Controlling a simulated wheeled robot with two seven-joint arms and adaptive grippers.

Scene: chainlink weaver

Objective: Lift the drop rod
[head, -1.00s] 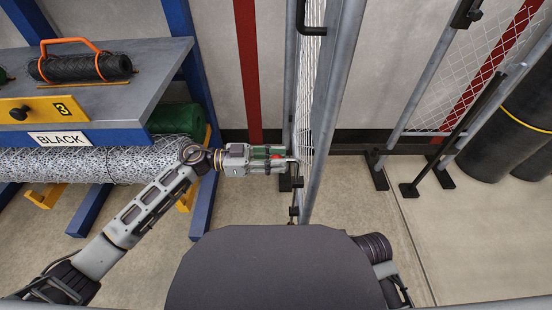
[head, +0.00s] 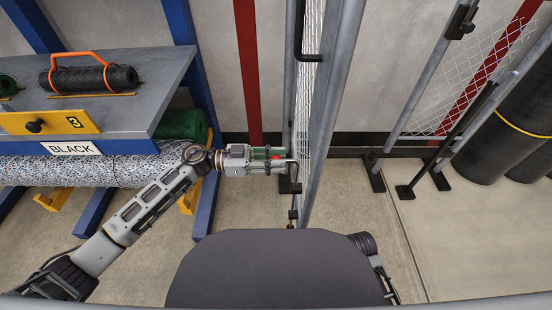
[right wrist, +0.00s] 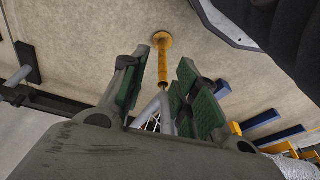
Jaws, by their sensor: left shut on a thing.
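My left gripper (head: 273,160) is shut at the near side of the mesh gate (head: 330,100). The fingers and gate frame hide much of the rod. My right gripper (right wrist: 162,90) is open in the right wrist view, with green pads apart. A yellow upright with a round foot (right wrist: 162,38) shows between its fingers, beyond them; I cannot tell whether they touch it.
A shelf (head: 150,95) with a black wire roll (head: 95,79) and a yellow drawer front (head: 50,122) stands at left, above a large mesh roll (head: 80,170). Gate posts (head: 425,90) and dark rolls (head: 500,130) stand at right.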

